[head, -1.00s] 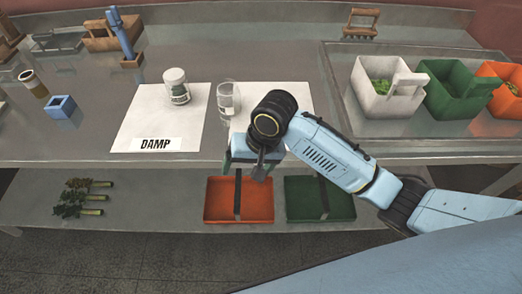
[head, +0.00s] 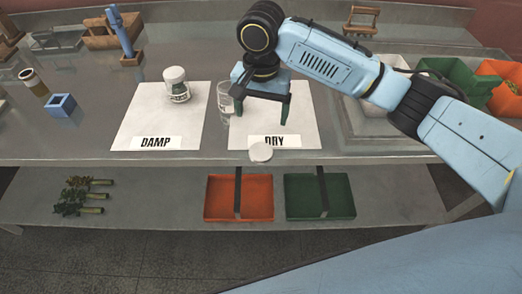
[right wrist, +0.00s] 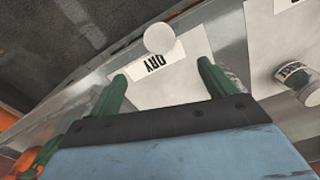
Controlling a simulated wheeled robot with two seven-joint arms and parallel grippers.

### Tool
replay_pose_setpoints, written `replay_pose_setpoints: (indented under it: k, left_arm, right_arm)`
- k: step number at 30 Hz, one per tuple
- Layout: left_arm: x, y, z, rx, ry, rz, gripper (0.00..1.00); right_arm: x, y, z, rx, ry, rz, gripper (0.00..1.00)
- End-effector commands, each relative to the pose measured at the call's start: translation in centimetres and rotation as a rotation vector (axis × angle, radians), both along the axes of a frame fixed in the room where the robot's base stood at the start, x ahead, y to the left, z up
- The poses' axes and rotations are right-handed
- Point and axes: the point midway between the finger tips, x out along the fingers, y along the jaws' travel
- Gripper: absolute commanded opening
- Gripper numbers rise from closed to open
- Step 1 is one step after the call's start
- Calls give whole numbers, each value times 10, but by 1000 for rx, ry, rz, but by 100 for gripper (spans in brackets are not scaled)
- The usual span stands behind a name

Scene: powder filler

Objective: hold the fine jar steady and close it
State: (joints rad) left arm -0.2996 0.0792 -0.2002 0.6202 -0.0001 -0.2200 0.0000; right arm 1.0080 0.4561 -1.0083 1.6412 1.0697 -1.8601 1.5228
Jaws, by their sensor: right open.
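A clear jar (head: 225,101) without a lid stands between the two paper sheets, at the left edge of the DRY sheet. A loose white round lid (head: 260,152) lies at the front edge of the DRY sheet; it also shows in the right wrist view (right wrist: 159,38). My right gripper (head: 263,112) is open and empty above the DRY sheet, beside the clear jar. My left gripper is out of view.
The DAMP sheet (head: 128,125) and DRY sheet (head: 305,115) lie on the metal table. Green (head: 446,90) and orange crates stand at right. Red and green trays (head: 240,203) sit on the lower shelf.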

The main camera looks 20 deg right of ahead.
Motion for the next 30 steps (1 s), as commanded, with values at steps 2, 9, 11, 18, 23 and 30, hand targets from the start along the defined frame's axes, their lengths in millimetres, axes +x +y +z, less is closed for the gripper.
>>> replay_pose_setpoints:
  k: [2, 9, 11, 18, 23, 30]
  left_arm:
    - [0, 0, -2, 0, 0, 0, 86]
    - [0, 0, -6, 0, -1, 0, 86]
    - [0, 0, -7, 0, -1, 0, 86]
    - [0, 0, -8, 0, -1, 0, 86]
    - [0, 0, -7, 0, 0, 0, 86]
    - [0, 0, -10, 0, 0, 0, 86]
  right_arm:
    - [-1, -1, -15, -2, 5, -1, 83]
    - [-1, -1, -60, -1, 3, 0, 83]
    - [-1, 0, -68, -1, 3, 0, 83]
    - [0, 0, -77, 0, 0, 1, 83]
    - [0, 0, -77, 0, 0, 1, 83]
    - [-1, -1, -101, -3, 3, 0, 83]
